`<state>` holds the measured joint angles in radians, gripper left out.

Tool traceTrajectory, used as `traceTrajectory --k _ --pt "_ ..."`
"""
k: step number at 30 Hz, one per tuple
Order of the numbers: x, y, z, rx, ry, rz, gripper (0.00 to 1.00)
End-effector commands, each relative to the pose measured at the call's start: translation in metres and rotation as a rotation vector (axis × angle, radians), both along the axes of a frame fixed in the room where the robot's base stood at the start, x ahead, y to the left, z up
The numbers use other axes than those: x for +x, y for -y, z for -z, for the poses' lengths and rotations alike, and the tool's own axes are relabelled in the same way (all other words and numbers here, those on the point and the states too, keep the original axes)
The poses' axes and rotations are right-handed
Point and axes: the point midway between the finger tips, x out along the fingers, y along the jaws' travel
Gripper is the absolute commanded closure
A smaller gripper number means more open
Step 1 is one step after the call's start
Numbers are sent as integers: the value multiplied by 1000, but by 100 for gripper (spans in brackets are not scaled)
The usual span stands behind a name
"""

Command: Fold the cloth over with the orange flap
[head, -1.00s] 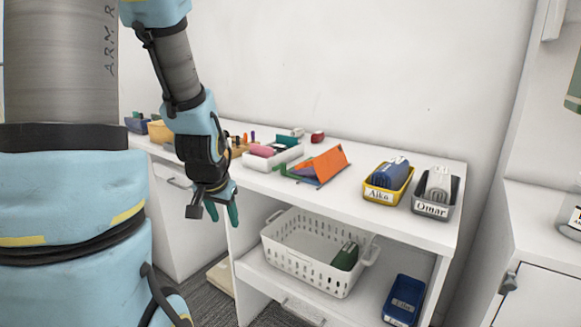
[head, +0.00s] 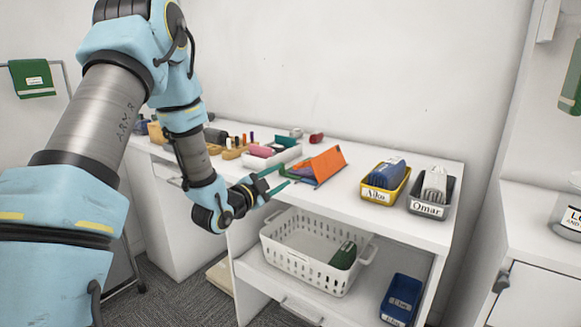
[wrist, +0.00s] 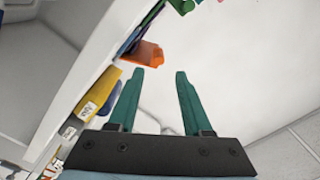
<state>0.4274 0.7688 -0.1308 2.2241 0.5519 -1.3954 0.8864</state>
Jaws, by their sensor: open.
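The cloth with the orange flap (head: 328,162) lies near the front edge of the white worktop. Its orange part stands up in a tilted, tent-like fold, with a blue part (head: 299,169) showing at its left. In the wrist view the orange flap (wrist: 143,53) is beyond my fingertips, slightly left of centre. My gripper (head: 285,177) is open and empty, its green fingers pointing right toward the cloth, just in front of the worktop edge. In the wrist view the fingers (wrist: 159,72) are spread with a clear gap. I cannot tell the exact distance to the cloth.
A yellow bin (head: 385,192) labelled Aiko and a dark bin (head: 433,206) labelled Omar stand right of the cloth. A white tray (head: 262,164) with rolled cloths is at its left. Below are a white basket (head: 298,256) and a blue bin (head: 402,300). Worktop between cloth and yellow bin is clear.

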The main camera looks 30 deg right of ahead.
Motion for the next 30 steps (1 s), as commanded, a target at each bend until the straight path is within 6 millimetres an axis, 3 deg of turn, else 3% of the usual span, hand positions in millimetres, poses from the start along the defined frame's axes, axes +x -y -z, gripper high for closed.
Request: traceTrajectory --k 9,15,27,30 --pt "28 52 -3 0 -3 -2 50" --pt "41 74 -2 0 -3 0 50" --pt "45 81 0 1 -4 -2 50" --pt "45 81 0 1 -4 -2 59"
